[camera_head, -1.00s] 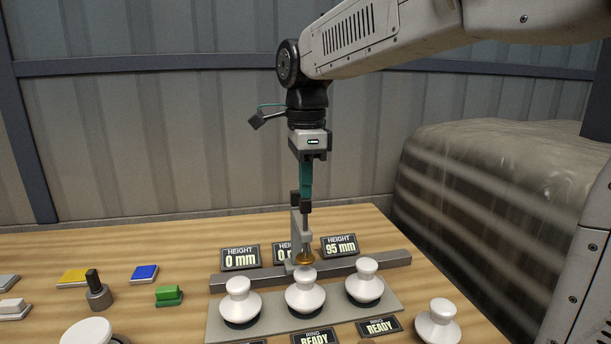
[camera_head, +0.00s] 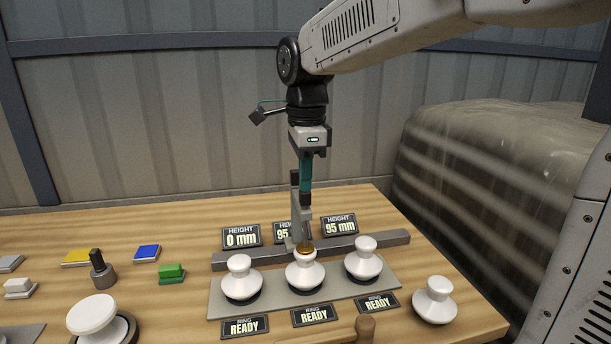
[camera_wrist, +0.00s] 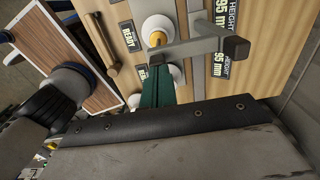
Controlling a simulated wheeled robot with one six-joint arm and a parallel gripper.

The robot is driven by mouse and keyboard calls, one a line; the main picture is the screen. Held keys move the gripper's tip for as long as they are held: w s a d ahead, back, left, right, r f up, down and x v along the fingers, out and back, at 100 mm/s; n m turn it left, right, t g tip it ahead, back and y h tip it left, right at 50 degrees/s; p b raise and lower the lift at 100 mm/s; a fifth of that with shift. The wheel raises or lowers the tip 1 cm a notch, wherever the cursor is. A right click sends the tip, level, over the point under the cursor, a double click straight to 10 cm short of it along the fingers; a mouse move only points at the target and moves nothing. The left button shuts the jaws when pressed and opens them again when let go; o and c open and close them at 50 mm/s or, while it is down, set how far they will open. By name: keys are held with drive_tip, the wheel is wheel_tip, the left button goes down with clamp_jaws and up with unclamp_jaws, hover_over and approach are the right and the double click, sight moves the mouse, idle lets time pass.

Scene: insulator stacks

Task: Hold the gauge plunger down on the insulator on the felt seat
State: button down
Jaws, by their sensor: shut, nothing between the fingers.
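Three white insulators stand on dark seats along a grey plate (camera_head: 219,308); which seat is felt I cannot tell. The gauge's brass plunger foot (camera_head: 305,248) rests on top of the middle insulator (camera_head: 306,273). Brass also shows against a white insulator in the wrist view (camera_wrist: 155,39). My gripper (camera_head: 305,203) is shut and empty, its dark tips directly above the plunger and seemingly against its top; the exact contact is hidden. The middle height display (camera_head: 284,232) is partly covered in the head view, but the wrist view shows two displays reading 95 mm.
The left height display (camera_head: 241,236) reads 0 mm and the right one (camera_head: 339,225) 95 mm. Three ring signs in front read READY. A loose insulator (camera_head: 435,300) stands at right, a wooden handle (camera_head: 365,328) in front. Coloured blocks and a larger white-topped piece (camera_head: 93,315) are at left.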

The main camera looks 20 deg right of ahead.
wheel_tip(320, 180, up, 14)
idle(0.4)
idle(0.3)
drive_tip(key=s+d+f+n, duration=0.1)
drive_tip(key=s+f+n, duration=0.9)
drive_tip(key=s, duration=0.2)
drive_tip(key=s+d+f+n+t, duration=0.1)
drive_tip(key=s+d+f+n, duration=0.1)
drive_tip(key=s+f+n, duration=0.8)
drive_tip(key=shift+s+d+f, duration=0.3)
drive_tip(key=shift+s+f, duration=0.5)
drive_tip(key=shift+s, duration=0.25)
